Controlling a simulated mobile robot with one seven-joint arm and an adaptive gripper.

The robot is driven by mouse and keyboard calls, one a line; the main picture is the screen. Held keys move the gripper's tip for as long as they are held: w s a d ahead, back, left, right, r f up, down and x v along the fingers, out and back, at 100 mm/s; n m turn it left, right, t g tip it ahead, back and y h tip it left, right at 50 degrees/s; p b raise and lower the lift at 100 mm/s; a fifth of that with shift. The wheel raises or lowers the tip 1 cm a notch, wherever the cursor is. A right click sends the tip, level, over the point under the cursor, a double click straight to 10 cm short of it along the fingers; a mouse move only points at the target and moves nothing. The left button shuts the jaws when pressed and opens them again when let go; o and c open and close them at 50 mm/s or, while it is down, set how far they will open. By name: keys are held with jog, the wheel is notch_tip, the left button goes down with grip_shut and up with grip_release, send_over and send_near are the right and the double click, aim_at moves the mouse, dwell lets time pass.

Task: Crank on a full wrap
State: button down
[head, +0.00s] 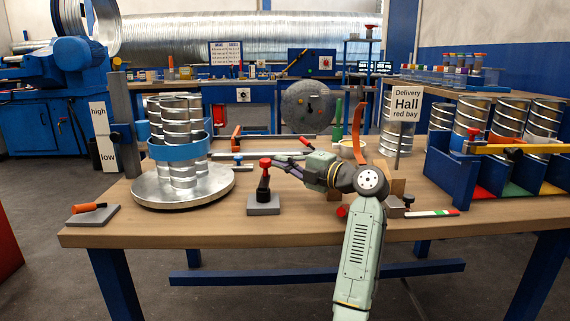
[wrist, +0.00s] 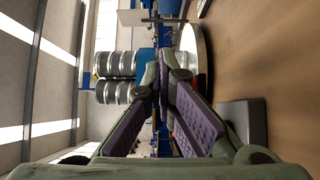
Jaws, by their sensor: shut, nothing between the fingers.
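A round silver turntable (head: 184,190) carries a bundle of silver duct pieces (head: 177,125) with a blue band (head: 180,149) around it. In front, to its right, a grey block (head: 264,204) bears a dark upright lever with a red knob (head: 265,163). My gripper (head: 284,163) is shut and empty, its fingertips just right of the knob; I cannot tell whether they touch. In the wrist view, my gripper (wrist: 162,80) has its purple-padded fingers together, with the turntable (wrist: 196,50) and grey block (wrist: 244,122) beside them. The knob is mostly hidden there.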

aim_at(269, 164)
jog(key=shift+d, duration=0.1)
dwell(0.3)
